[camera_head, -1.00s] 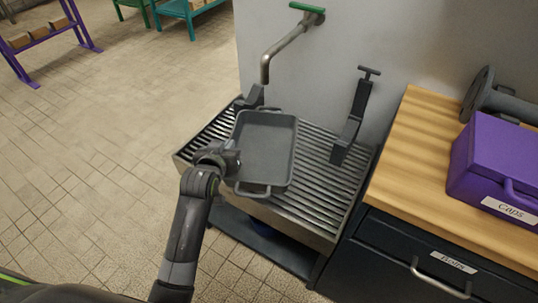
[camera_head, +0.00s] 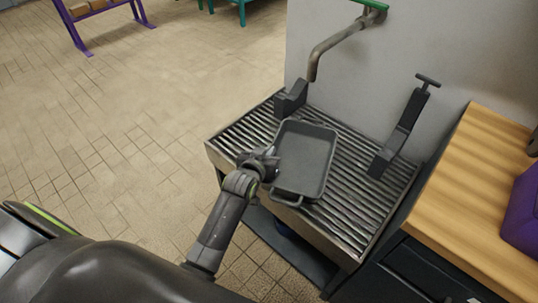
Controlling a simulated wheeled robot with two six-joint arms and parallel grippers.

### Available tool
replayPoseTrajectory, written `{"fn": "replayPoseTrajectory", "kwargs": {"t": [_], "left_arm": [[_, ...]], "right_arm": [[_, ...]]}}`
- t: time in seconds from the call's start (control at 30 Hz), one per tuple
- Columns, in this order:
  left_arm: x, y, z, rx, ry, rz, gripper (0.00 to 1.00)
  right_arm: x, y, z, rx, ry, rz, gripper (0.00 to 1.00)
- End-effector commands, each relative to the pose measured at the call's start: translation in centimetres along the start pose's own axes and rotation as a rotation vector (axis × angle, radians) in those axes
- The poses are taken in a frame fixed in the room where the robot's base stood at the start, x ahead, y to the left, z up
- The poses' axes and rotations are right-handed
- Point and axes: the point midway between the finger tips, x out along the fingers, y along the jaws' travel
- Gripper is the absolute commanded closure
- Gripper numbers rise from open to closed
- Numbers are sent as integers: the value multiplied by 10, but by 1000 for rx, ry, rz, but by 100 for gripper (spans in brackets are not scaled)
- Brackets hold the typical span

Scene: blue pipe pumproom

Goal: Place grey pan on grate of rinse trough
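The grey pan (camera_head: 306,160) is a shallow rectangular pan with a loop handle at its near end. It lies roughly level over the left-middle part of the slatted grate (camera_head: 345,205) of the rinse trough (camera_head: 300,226). I cannot tell whether its whole underside touches the slats. My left gripper (camera_head: 268,164) is at the pan's left rim and appears shut on it; its fingertips are partly hidden against the dark pan. My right gripper is not in view.
A bent tap (camera_head: 335,47) with a green handle hangs above the far side. A dark block (camera_head: 291,98) stands behind the pan and a dark T-handled fixture (camera_head: 403,130) to its right. A wooden-topped cabinet (camera_head: 480,190) with a purple box (camera_head: 524,215) stands at right.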

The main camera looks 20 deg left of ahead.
Motion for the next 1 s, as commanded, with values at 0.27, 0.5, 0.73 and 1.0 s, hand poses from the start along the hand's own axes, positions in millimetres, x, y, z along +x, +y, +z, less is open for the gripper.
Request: {"fn": "replayPoseTrajectory", "kwargs": {"t": [0.27, 0.5, 0.73, 1.0], "left_arm": [[2, 0, 4, -2, 5, 1, 100], [3, -1, 8, 1, 0, 0, 92], [3, -1, 8, 1, 0, 0, 76], [2, -1, 4, 0, 1, 0, 76]], "right_arm": [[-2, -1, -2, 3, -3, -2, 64], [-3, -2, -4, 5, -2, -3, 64], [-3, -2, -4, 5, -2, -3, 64], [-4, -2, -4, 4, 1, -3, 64]]}}
